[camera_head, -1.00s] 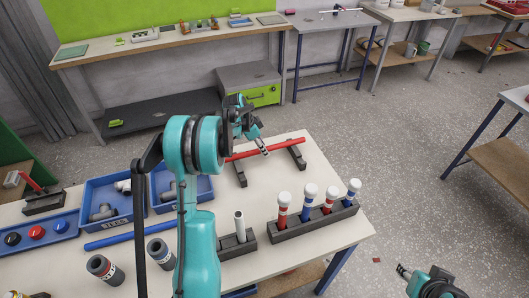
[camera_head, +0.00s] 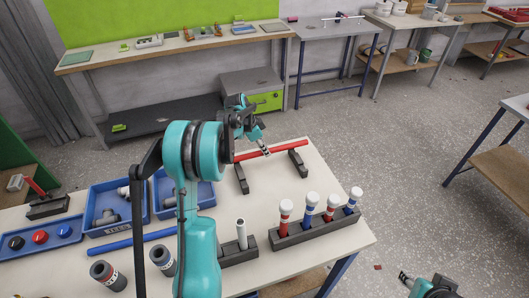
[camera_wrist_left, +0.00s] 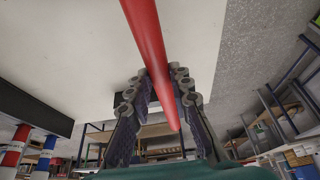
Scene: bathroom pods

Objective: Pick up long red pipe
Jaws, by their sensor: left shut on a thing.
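The long red pipe (camera_head: 284,148) lies level across the far right part of the table, just above two black supports (camera_head: 299,163) (camera_head: 242,180). My left gripper (camera_head: 264,149) is shut on the pipe near its middle. In the left wrist view the pipe (camera_wrist_left: 148,45) runs between the two fingers of the left gripper (camera_wrist_left: 160,100). Part of the pipe's left end is close behind my left arm. My right gripper (camera_head: 405,278) is at the bottom right, away from the table; its finger state is unclear.
A black rack (camera_head: 318,232) holds several red and blue white-capped pipes at the table's front right. A white pipe (camera_head: 241,234) stands in a small block. Blue bins (camera_head: 105,229) and a blue pipe (camera_head: 130,240) are on the left.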

